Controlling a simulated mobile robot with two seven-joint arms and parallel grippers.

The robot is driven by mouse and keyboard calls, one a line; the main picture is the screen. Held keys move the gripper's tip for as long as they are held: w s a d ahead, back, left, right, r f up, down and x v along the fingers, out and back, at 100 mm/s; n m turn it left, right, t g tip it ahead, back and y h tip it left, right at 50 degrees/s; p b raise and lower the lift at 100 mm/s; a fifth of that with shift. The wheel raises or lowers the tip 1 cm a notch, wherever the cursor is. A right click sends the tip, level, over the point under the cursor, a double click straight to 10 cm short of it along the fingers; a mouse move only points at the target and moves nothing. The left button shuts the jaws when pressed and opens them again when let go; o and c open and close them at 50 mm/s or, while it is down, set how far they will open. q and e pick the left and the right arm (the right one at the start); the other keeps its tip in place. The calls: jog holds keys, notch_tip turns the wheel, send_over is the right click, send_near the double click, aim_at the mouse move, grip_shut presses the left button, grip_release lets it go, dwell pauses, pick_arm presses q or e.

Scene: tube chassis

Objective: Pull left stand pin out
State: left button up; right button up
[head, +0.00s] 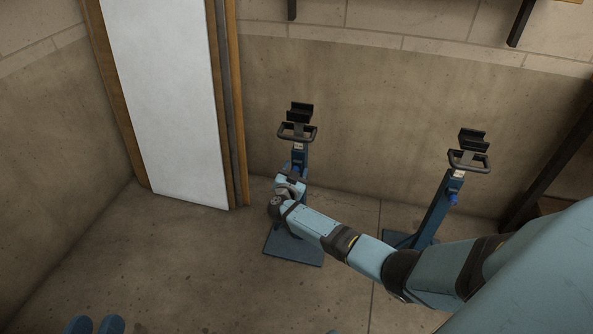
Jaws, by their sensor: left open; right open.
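The left stand (300,153) is a dark blue post on a flat base plate (293,247), topped by a black cradle and a looped handle. The pin on this stand is not clearly visible; a small blue part (297,169) shows just above my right gripper (290,183). My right arm comes in from the right, and that gripper is open at the post's front, partly hidden by its own wrist. I cannot tell whether it touches the pin.
A similar right stand (434,210) with a blue knob (453,198) stands behind my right arm. A tall white panel (165,95) with wooden edges leans at the wall left of the left stand. The floor at the left front is clear.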

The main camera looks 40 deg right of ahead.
grip_shut()
pick_arm(q)
jog(key=shift+n+t, duration=0.6)
jog(key=shift+t, duration=0.3)
jog(key=r+p, duration=0.1)
jog(key=r, duration=0.1)
jog(key=r+p, duration=0.3)
jog(key=p, duration=0.1)
jog(key=shift+s+r, duration=0.3)
jog(key=shift+r, duration=0.1)
pick_arm(e)
jog(key=v, duration=0.4)
grip_release()
pick_arm(q)
jog(key=shift+r, duration=0.1)
